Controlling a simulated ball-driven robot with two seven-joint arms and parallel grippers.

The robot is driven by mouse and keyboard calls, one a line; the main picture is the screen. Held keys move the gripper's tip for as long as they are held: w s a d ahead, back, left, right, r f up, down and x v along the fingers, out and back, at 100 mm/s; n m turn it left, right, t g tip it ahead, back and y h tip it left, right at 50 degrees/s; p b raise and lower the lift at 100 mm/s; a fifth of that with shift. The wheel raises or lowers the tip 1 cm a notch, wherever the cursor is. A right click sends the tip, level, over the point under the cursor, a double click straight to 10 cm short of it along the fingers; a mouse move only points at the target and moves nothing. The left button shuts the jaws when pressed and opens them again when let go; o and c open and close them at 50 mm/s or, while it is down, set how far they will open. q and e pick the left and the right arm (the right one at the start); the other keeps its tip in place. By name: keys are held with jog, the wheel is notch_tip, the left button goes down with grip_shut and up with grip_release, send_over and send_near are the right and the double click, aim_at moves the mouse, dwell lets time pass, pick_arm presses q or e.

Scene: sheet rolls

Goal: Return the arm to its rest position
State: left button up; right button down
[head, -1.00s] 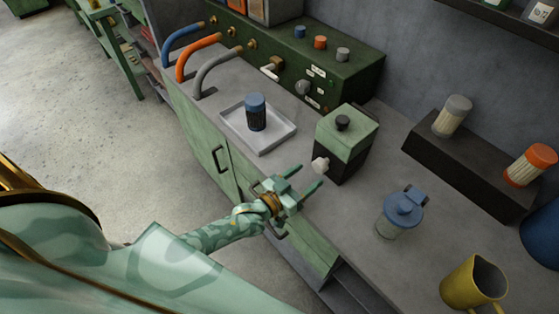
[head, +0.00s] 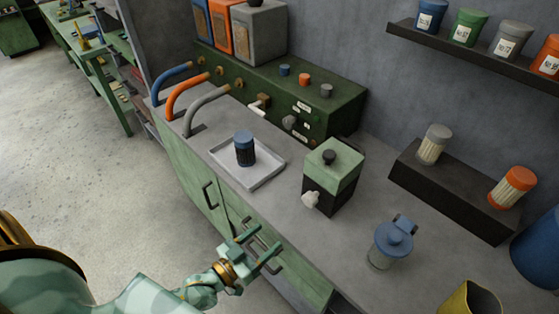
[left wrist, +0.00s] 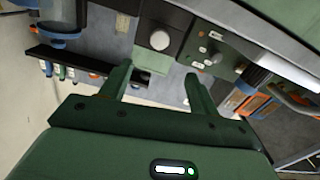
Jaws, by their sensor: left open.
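My left gripper (head: 262,253) is open and empty. In the head view it is in front of the counter's green cabinet doors, apart from the things on the counter. Its two green fingers also show spread in the left wrist view (left wrist: 158,85), with nothing between them. My left arm comes in from the lower left. My right gripper is not in view.
The grey counter holds a white tray (head: 268,178) with a blue-and-black cylinder (head: 244,149), a green-and-black box (head: 333,176), a blue-lidded jar (head: 392,243) and a yellow jug (head: 470,303). Cabinet handles (head: 208,196) stick out near the gripper.

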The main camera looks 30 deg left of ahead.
pick_arm(q)
jog(key=shift+f, duration=0.1)
jog(key=s+a+f+m+g+y, duration=0.1)
jog(key=s+a+f+g+y, duration=0.15)
jog(key=s+f, duration=0.4)
jog(key=s+a+f+g+y, duration=0.1)
jog(key=s+a+f+g, duration=0.2)
jog(key=f, duration=0.6)
jog(key=s+a+f+m+g+y, duration=0.1)
jog(key=s+f+g, duration=0.35)
jog(key=f, duration=0.25)
jog(key=s+d+f+g+y, duration=0.1)
jog(key=s+f+g, duration=0.2)
jog(key=s, duration=0.7)
jog(key=s+d+f+g+b, duration=0.1)
jog(key=s+f+g, duration=0.2)
jog(key=s, duration=0.7)
notch_tip(320, 180, down, 3)
jog(key=shift+d+r+n+y, duration=0.15)
jog(key=shift+r+n+y, duration=0.05)
jog(key=shift+n+y, duration=0.2)
jog(key=shift+s, duration=0.1)
